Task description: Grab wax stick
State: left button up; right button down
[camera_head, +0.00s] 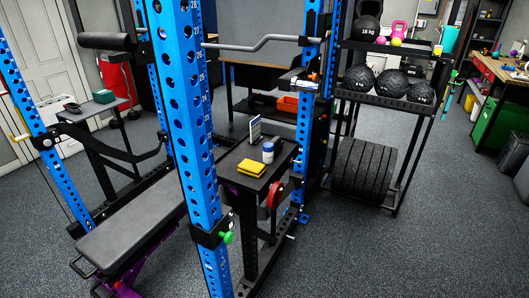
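I cannot pick out a wax stick for sure at this distance. Small items sit on a black stand (233,170) inside the blue rack: a yellow block or folded cloth (252,168), a white jar with a blue lid (268,153) and an upright white panel (255,131). Neither of my grippers is in view.
The blue rack upright (185,110) stands close in front, with a padded bench (135,222) to its left. A cluttered workbench (500,70) is far right. Floor at lower right is clear.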

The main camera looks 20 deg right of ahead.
aim_at(268, 147)
jog(key=i+l+u, duration=0.15)
jog(key=l+u, duration=0.25)
jog(key=l, duration=0.4)
jog(key=l+u, duration=0.4)
jog(key=l, duration=0.4)
